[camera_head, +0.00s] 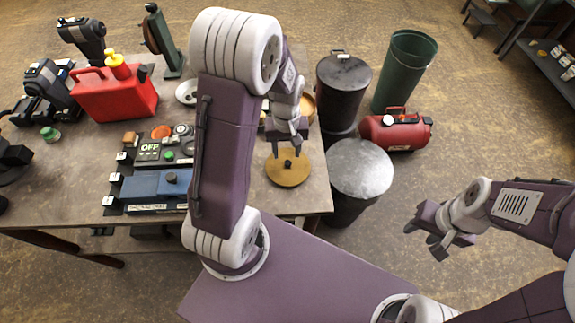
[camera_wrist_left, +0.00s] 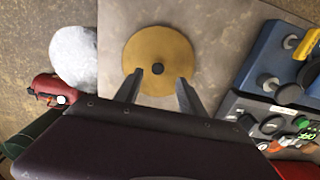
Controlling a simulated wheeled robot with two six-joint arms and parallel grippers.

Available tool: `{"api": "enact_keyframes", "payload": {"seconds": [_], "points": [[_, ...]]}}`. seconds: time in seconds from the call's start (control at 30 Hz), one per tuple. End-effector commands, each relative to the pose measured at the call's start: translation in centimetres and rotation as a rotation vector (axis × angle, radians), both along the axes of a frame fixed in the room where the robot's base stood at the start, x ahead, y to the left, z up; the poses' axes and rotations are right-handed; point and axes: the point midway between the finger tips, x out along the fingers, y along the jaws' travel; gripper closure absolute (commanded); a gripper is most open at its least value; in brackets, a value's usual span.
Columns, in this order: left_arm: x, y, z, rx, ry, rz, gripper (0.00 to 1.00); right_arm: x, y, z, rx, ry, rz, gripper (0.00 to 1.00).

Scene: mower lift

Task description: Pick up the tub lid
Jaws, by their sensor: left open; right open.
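The tub lid, a round yellow-brown disc with a dark knob in its middle (camera_head: 289,176), lies flat near the right edge of the workbench. It also shows in the left wrist view (camera_wrist_left: 170,50), its knob just beyond the fingertips. My left gripper (camera_head: 287,152) is open and empty, above the lid, its fingers pointing down toward it. In the left wrist view the two fingers (camera_wrist_left: 171,72) stand apart with the knob roughly between them; I cannot tell the exact height gap. My right gripper (camera_head: 424,242) is open and empty, over the floor at the right.
On the workbench (camera_head: 70,200) stand a blue box (camera_head: 150,187), an OFF panel (camera_head: 160,150), a red fuel can (camera_head: 115,97) and a white bowl (camera_head: 187,92). Right of it are a pale-topped drum (camera_head: 360,168), a dark drum (camera_head: 343,75), a red tank (camera_head: 395,132) and a green bin (camera_head: 404,70).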

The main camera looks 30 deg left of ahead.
Motion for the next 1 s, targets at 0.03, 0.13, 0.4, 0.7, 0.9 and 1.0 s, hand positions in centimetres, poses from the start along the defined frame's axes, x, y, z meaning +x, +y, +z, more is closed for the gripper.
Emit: {"api": "enact_keyframes", "payload": {"seconds": [0.03,0.13,0.4,0.7,0.9,1.0], "points": [[-0.1,0.0,-0.3,0.0,0.002,-0.001,0.53,0.0,0.0,0.1,0.0,0.0,0.0,0.57],[0.0,0.0,-0.5,0.0,0.0,-0.001,0.53,0.0,0.0,0.1,0.0,0.0,0.0,0.57],[0.0,0.0,-4.9,0.0,0.004,-0.001,0.53,0.0,0.0,0.8,0.0,0.0,0.0,0.57],[0.2,0.0,-5.6,0.0,-0.001,-0.001,0.56,0.0,0.0,0.8,0.0,0.0,0.0,0.57],[0.1,0.0,-5.6,0.001,-0.001,-0.001,1.0,0.0,0.0,0.8,0.0,0.0,0.0,0.57],[0.2,0.0,-5.6,0.001,-0.001,-0.001,1.0,0.0,0.0,0.8,0.0,0.0,0.0,0.57]]}}
